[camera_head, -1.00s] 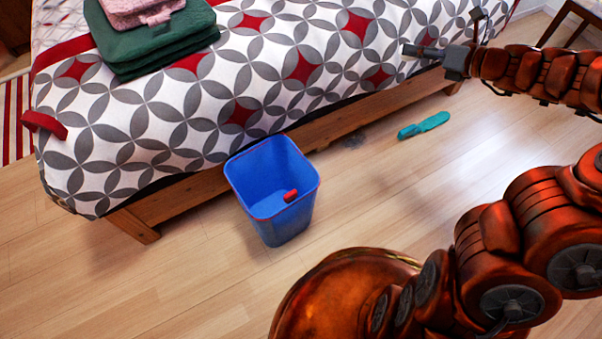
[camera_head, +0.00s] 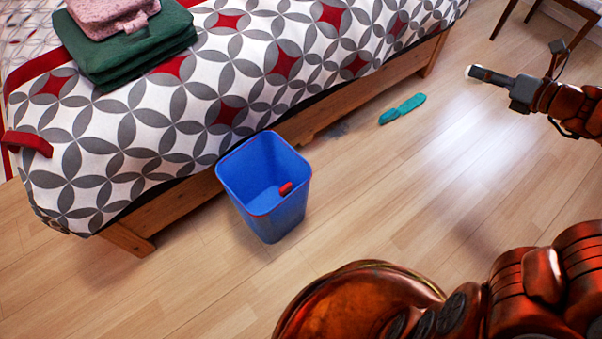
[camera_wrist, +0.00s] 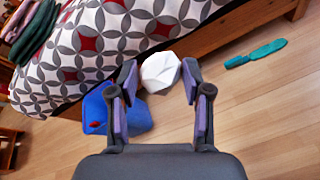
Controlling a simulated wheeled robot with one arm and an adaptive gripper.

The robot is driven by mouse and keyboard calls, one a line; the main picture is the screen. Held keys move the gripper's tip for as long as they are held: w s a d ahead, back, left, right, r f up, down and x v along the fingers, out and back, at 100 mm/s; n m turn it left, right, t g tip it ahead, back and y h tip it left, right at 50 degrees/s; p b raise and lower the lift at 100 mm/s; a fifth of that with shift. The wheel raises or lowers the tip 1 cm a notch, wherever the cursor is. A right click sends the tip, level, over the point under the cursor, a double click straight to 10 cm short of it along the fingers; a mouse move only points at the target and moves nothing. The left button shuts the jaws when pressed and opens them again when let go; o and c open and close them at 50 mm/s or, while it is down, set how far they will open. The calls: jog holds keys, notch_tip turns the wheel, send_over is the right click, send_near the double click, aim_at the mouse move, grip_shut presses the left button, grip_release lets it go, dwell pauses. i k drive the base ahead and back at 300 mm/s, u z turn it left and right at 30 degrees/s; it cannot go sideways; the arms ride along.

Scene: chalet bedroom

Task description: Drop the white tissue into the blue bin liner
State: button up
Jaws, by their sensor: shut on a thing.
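The blue bin with its blue liner (camera_head: 232,190) stands upright and open on the floor beside the bed, with a small red thing (camera_head: 286,188) inside. In the wrist view the bin (camera_wrist: 136,119) is below and left of the tissue, partly hidden by a finger. The crumpled white tissue (camera_wrist: 160,72) sits between the fingertips of my gripper (camera_wrist: 160,78), which is shut on it.
The bed (camera_head: 150,140) with a wooden frame is behind the bin and carries folded green towels (camera_head: 135,55) and a pink cloth. A teal flat object (camera_head: 402,109) lies on the floor by the bed. Wooden chair legs (camera_head: 568,45) stand at upper right. Floor around the bin is clear.

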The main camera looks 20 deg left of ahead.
aim_at(261, 203)
jog(key=k, duration=0.35)
jog(key=u, duration=1.5)
jog(key=i, duration=0.5)
jog(key=z, duration=1.9)
jog(key=k, duration=1)
jog(key=u, duration=1.9)
